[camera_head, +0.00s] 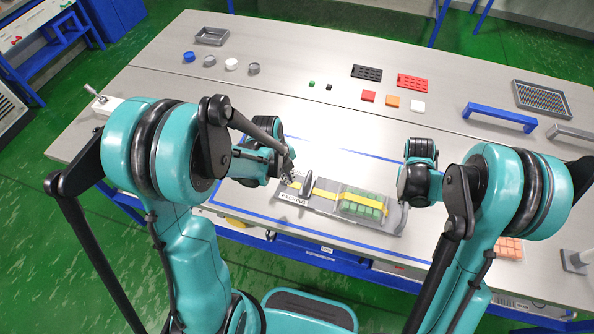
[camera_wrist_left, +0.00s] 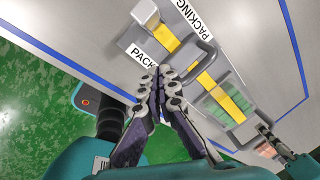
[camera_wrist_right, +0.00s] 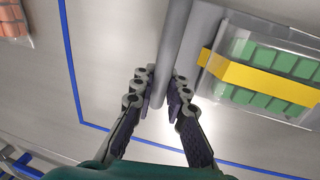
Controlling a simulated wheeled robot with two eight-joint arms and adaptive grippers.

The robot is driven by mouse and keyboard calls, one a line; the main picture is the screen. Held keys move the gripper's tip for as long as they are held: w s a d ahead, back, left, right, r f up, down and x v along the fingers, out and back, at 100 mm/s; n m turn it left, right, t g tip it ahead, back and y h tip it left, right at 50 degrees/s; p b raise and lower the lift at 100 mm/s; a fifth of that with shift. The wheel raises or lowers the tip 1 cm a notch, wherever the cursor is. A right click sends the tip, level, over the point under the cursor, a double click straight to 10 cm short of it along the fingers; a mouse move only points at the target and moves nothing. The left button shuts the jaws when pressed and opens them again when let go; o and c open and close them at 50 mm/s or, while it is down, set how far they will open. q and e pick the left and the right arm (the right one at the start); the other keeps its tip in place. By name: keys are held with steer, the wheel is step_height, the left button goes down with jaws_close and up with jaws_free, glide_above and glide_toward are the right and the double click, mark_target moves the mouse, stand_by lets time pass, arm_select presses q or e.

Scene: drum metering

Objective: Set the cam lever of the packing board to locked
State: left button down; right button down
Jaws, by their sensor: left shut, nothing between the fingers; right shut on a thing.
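The packing board (camera_head: 323,208) lies on the table in front of me, with a yellow strap (camera_head: 325,193) across it. The cam lever (camera_head: 304,184) is a dark grey bar standing across the strap near the board's left end; it also shows in the left wrist view (camera_wrist_left: 200,62). My left gripper (camera_head: 288,171) is shut and empty, close beside the lever near the printed label; its fingertips (camera_wrist_left: 162,78) appear just short of the lever. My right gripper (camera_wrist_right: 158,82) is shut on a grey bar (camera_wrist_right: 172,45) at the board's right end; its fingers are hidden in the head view.
A clear box of green cubes (camera_head: 362,206) sits under the strap on the board. Several caps, blocks, black and red trays and a blue handle (camera_head: 500,116) stand farther back. Orange cubes (camera_head: 509,247) lie at right. The table between is mostly clear.

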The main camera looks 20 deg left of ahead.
mark_target(279, 176)
arm_select(q)
steer(key=shift+w+a+f, duration=0.5)
steer(key=shift+w+a, duration=0.15)
steer(key=shift+a, duration=0.05)
steer(key=shift+w+a+f, duration=0.5)
steer(key=shift+w+a, duration=0.1)
steer(key=shift+a, duration=0.1)
steer(key=shift+a+f, duration=0.15)
steer(key=shift+a, duration=1)
